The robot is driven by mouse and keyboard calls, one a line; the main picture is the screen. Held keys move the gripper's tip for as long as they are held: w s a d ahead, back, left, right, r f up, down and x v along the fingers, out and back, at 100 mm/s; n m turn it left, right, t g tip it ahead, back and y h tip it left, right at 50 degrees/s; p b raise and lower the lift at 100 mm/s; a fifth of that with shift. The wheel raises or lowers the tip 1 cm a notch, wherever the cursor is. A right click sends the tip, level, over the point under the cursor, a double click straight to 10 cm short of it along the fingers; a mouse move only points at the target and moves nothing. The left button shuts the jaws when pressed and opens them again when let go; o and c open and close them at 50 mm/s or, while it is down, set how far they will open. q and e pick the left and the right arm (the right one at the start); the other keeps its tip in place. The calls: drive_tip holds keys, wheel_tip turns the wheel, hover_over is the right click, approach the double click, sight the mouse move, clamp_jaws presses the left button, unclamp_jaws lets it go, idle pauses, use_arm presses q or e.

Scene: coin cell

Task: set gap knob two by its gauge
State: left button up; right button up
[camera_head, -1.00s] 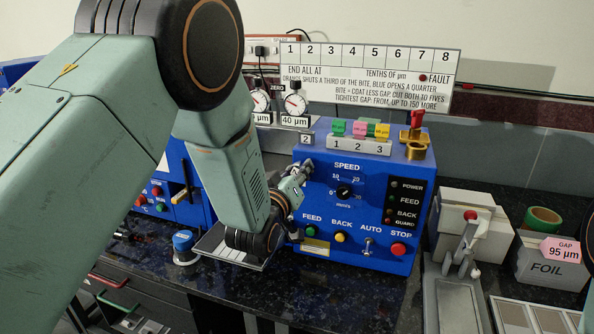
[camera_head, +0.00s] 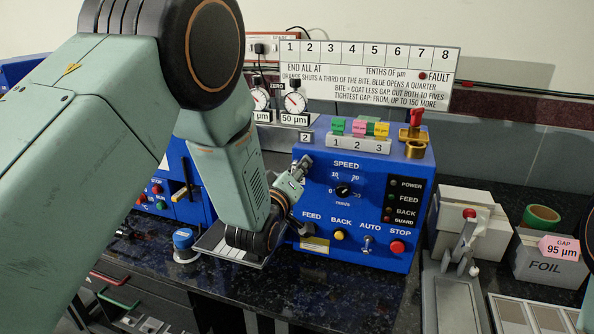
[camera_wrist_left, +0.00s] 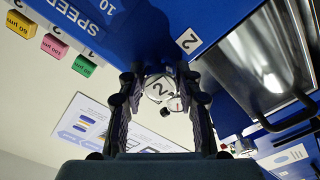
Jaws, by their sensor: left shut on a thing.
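In the head view my left gripper (camera_head: 303,168) reaches the left side of the blue control box (camera_head: 400,165), below a plate marked 2 (camera_head: 305,138), and the knob is hidden there. The gauge for it (camera_head: 295,103) stands behind, with a readout of 50 µm (camera_head: 294,118). Its needle is too small to read surely. My right gripper is not in view.
A sign (camera_head: 368,75) behind gives gap rules. Green, pink and yellow tags (camera_head: 359,128) stand on the box above 1, 2, 3. A lever device (camera_head: 470,240), a FOIL box (camera_head: 545,262) and a pink tag reading GAP 95 µm (camera_head: 560,248) are at right.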

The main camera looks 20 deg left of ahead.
use_arm(q)
drive_tip(key=o, duration=1.2)
drive_tip(key=shift+c, duration=0.2)
drive_tip(key=s, duration=1.2)
drive_tip(key=shift+a, duration=0.2)
drive_tip(key=shift+s, duration=0.1)
